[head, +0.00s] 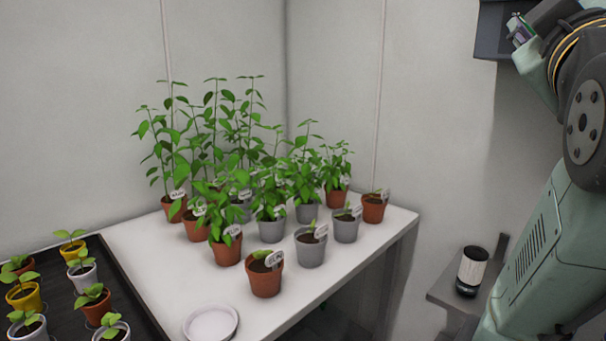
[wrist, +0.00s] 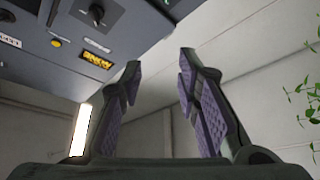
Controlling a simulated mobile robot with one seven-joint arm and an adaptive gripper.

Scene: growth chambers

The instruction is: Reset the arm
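My gripper (wrist: 158,75) shows in the wrist view with its two fingers spread apart and nothing between them. It points up toward the wall and the underside of a dark grey panel.
A white table (head: 160,262) holds several potted plants (head: 265,275) and a white saucer (head: 211,323). A black tray (head: 58,262) with seedlings is at left. A small shelf (head: 440,292) carries a black-and-white cylinder (head: 471,270). A dark grey panel (wrist: 75,45) with buttons is near my gripper.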

